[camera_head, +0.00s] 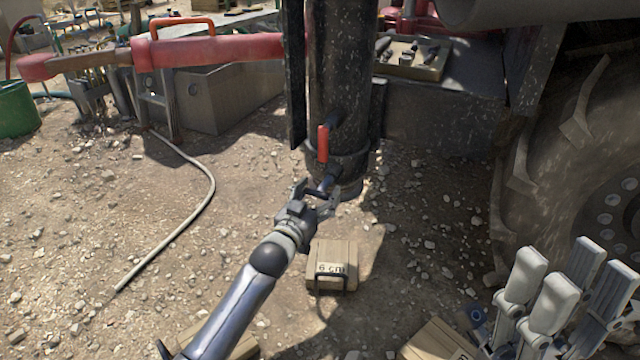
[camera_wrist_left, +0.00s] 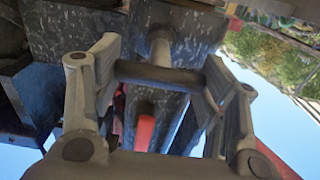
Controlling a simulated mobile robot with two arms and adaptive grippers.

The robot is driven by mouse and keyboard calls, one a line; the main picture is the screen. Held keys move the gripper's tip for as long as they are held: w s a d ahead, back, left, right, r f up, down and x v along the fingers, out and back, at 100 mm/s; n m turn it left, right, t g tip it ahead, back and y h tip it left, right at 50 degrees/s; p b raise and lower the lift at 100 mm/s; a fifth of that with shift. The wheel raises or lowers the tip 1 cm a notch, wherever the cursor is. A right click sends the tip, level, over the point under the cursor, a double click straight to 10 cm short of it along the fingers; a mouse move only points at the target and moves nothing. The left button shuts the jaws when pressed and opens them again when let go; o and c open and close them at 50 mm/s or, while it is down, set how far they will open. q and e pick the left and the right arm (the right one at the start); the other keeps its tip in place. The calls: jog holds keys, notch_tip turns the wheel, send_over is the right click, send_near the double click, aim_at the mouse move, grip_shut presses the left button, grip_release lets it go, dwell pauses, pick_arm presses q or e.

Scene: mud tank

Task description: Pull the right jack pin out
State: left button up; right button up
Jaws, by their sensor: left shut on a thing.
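The jack (camera_head: 340,80) is a dark, mud-spattered upright cylinder in the head view. A red handle (camera_head: 323,143) hangs on its front. Below it is the jack pin, whose dark crossbar (camera_wrist_left: 160,75) lies across between my left fingers in the wrist view. Its stem (camera_wrist_left: 161,48) runs from the crossbar to the jack. How deep the stem sits is hidden. My left gripper (camera_head: 318,192) is shut on the crossbar, low in front of the jack. My right gripper (camera_head: 567,283) is at the lower right, its fingers spread and empty, away from the jack.
A wooden box (camera_head: 333,266) lies on the gravel below my left gripper. A large tyre (camera_head: 560,150) stands at the right. A grey hose (camera_head: 200,205) curves over the ground at left. A red bar (camera_head: 215,50) crosses at upper left. Gravel left of the jack is mostly free.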

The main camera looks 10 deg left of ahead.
pick_arm(q)
jog(key=shift+s+f, duration=0.1)
jog(key=shift+f, duration=0.15)
jog(key=o, duration=1.2)
jog(key=shift+s, duration=0.1)
jog(key=shift+o, duration=1.2)
jog(key=shift+a+r, duration=0.1)
jog(key=shift+r, duration=0.05)
jog(key=shift+s, duration=0.1)
jog(key=v, duration=1.2)
